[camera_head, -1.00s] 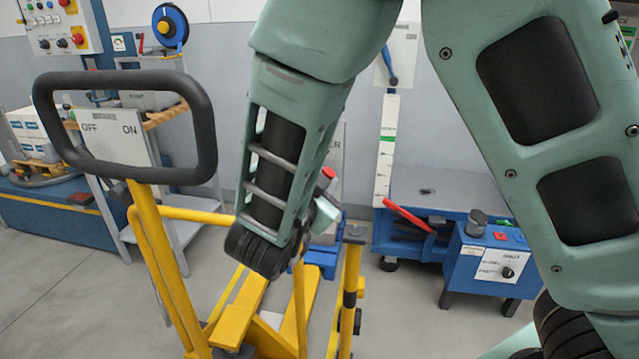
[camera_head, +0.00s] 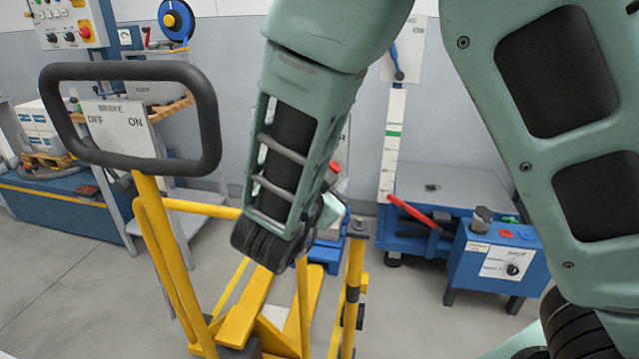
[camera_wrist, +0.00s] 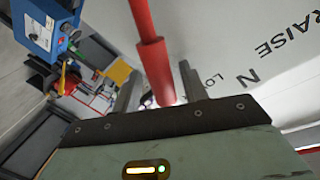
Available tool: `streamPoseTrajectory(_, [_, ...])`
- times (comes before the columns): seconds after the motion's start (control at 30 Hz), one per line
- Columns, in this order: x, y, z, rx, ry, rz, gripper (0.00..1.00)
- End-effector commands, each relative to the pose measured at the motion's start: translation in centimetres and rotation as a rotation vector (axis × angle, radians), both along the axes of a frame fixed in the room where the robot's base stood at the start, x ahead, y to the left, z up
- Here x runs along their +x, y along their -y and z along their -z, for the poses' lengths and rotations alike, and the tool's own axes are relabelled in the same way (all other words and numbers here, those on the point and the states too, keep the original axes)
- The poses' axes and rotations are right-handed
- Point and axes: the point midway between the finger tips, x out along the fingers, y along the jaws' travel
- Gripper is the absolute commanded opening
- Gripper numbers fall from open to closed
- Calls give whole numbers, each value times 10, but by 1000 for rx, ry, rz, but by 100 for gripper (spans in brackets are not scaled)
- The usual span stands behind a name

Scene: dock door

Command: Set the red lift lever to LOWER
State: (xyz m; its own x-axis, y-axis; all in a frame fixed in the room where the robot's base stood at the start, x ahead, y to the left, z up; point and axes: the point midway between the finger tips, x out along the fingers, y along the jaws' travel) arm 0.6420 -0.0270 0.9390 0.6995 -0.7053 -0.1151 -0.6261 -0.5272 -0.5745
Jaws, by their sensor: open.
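The red lift lever (camera_wrist: 153,62) shows in the wrist view as a thick red rod running from the top edge down between my fingers. My gripper (camera_wrist: 158,78) is open, with one grey finger on each side of the lever; I cannot tell whether either touches it. A white plate (camera_wrist: 235,60) beside the lever reads RAISE, N and a partly hidden word starting LO. In the head view a red end (camera_head: 334,167) shows beside my wrist; my forearm hides the fingers, most of the lever and the plate. Its exact setting cannot be told.
A yellow trolley with a black loop handle (camera_head: 130,72) and a BRAKE OFF/ON plate (camera_head: 118,128) stands left of my arm. A blue lift table (camera_head: 460,190) with another red handle (camera_head: 412,212) and a blue control box (camera_head: 490,262) stand at right. Floor at lower left is clear.

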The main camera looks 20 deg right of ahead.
Motion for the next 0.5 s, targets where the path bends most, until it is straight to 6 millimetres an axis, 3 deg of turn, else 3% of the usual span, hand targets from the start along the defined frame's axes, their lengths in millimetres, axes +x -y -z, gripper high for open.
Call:
streamPoseTrajectory(0.17, [-14, -16, -2, 1, 0, -6, 43])
streamPoseTrajectory(0.5, [-69, -71, -11, 2, 0, -6, 43])
